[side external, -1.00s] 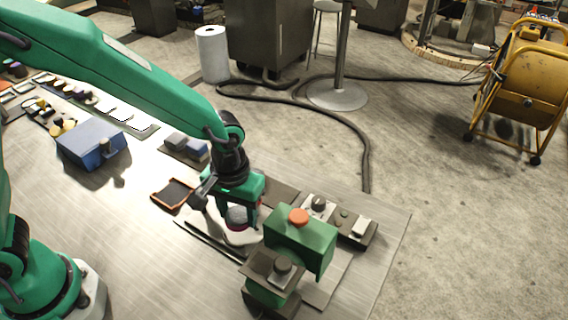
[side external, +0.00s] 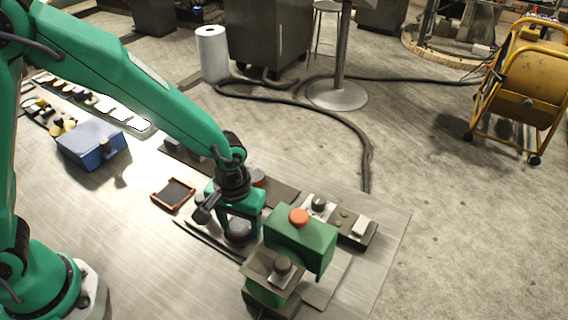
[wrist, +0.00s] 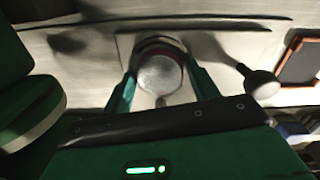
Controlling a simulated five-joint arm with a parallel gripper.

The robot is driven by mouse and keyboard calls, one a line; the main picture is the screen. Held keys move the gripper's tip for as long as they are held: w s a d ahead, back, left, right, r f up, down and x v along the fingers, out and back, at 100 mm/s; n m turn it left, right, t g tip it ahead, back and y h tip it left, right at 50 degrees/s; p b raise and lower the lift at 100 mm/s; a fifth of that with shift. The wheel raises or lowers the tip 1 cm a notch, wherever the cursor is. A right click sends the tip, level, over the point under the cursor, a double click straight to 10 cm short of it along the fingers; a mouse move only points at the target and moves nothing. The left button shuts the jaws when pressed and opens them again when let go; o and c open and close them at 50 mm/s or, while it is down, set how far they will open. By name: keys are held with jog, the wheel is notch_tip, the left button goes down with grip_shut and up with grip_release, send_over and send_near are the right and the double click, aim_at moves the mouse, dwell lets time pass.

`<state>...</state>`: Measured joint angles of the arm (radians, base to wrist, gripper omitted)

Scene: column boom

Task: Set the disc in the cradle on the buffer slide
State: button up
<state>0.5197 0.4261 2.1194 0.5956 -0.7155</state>
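The disc (wrist: 159,75) is round and silver-grey in the wrist view, between the two fingers of my gripper (wrist: 161,80), which reach its left and right edges. In the side view my gripper (side external: 239,230) points down behind the green machine, with the disc (side external: 238,232) dark and round between its fingers. In the wrist view a round reddish rim (wrist: 160,42), perhaps the cradle, shows just past the disc over a pale plate (wrist: 205,48). I cannot tell whether the disc touches it. The slide is mostly hidden by my gripper.
A green machine with an orange button (side external: 298,217) stands close on the right. A panel with knobs (side external: 338,219) lies behind it. An orange-framed dark tray (side external: 173,194) is at left, and a blue box (side external: 92,144) farther left.

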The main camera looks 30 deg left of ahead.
aim_at(236, 224)
jog(key=shift+o, duration=0.8)
notch_tip(236, 224, up, 12)
jog(key=shift+r, duration=0.15)
dwell(0.7)
jog(key=s+a+r+m+t, duration=0.1)
jog(key=s+a+r+t, duration=0.1)
jog(key=s+a+r, duration=0.3)
jog(key=s+a+r+m+t, duration=0.1)
jog(key=s+a+r+t, duration=0.2)
jog(key=a, duration=1.1)
jog(key=shift+s+r+t, duration=0.3)
jog(key=shift+s+r, duration=0.9)
jog(key=shift+s, duration=0.2)
